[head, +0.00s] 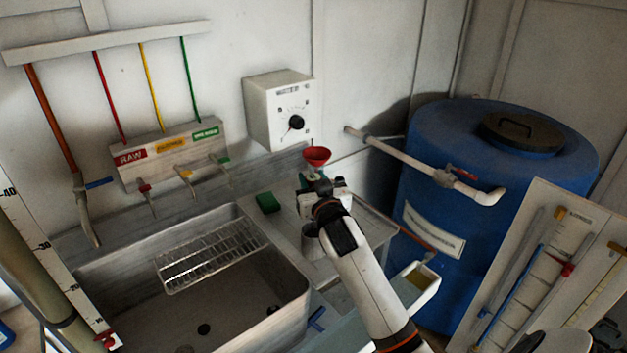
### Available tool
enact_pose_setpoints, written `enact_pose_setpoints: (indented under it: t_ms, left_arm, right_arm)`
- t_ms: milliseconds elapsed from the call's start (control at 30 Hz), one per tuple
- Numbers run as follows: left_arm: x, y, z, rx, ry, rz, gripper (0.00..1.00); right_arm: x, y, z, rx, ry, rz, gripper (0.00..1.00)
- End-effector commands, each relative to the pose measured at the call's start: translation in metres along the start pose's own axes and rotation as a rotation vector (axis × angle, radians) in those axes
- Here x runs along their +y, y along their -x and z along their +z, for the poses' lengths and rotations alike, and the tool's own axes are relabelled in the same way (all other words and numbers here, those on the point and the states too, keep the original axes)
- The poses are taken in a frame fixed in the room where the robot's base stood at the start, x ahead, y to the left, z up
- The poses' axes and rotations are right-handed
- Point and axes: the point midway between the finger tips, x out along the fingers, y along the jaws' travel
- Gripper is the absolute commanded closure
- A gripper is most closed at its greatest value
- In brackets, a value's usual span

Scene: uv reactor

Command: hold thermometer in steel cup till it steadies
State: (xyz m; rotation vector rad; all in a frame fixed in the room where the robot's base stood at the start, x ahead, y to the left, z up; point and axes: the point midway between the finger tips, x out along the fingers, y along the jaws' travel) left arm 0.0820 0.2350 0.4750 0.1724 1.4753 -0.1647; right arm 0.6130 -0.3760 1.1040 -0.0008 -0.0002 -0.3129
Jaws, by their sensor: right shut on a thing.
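My right gripper (320,188) is over the drainboard right of the sink, its arm reaching in from the bottom right. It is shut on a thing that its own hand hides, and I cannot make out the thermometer. My left gripper is not in view.
A red funnel (317,155) stands just behind the gripper. A green sponge (268,202) lies to its left. The sink (200,320) holds a wire rack (210,255). A blue barrel (480,215) with a pipe (420,165) stands right. A control box (280,110) hangs behind.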

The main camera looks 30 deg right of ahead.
Motion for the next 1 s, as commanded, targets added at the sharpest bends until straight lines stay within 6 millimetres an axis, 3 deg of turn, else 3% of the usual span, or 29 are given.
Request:
enact_pose_setpoints:
  t_ms: [700,1000]
  left_arm:
    - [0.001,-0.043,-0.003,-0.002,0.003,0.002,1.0]
    - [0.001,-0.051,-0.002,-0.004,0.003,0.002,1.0]
  right_arm:
    - [0.0,0.0,-0.061,0.0,-0.001,-0.001,0.85]
    - [0.0,0.0,-0.074,0.0,0.0,-0.002,0.85]
